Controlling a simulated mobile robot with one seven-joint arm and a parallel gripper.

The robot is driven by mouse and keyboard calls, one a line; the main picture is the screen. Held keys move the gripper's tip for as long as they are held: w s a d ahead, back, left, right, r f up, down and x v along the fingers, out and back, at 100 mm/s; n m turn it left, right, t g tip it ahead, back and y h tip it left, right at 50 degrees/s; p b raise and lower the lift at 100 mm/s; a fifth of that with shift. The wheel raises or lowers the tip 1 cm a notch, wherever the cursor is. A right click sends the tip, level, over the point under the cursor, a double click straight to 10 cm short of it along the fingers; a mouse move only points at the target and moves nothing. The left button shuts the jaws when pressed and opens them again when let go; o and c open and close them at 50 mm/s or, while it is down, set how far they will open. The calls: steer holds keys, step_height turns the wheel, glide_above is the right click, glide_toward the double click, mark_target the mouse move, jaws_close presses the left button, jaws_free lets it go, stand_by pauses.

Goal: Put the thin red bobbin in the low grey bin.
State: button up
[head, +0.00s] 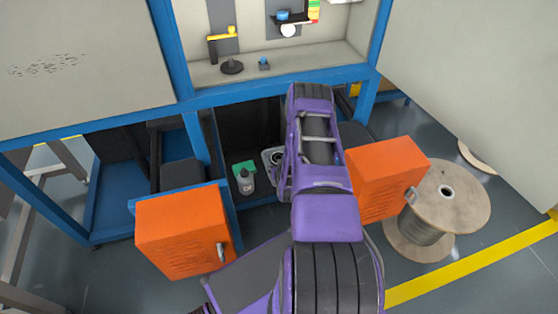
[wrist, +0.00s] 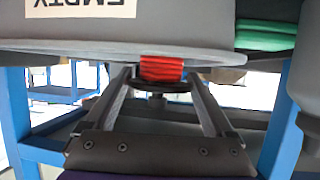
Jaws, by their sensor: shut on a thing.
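In the wrist view, my gripper (wrist: 160,80) is shut on the thin red bobbin (wrist: 162,68). Its red winding shows between the fingertips, with a dark round flange along it. A large grey bin (wrist: 185,25) with an upside-down "EMPTY" label fills the top of the wrist view. Its rim edge lies right against the bobbin in the picture; I cannot tell whether they touch. In the head view, a grey item (head: 270,156), perhaps the bin, shows partly beside my purple arm. The arm hides the gripper and bobbin there.
A grey bottle (head: 246,183) and a green box (head: 240,167) stand left of my arm under the blue-framed bench (head: 270,93). Orange cabinets flank the arm at left (head: 180,232) and right (head: 385,178). A large cable reel (head: 445,195) stands at right.

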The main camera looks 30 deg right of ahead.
steer(key=shift+f, duration=0.2)
steer(key=o, duration=1.1)
steer(key=shift+c, duration=0.2)
steer(key=shift+r, duration=0.15)
steer(key=p+v, duration=0.2)
steer(key=v, duration=1)
steer(key=shift+d, duration=0.1)
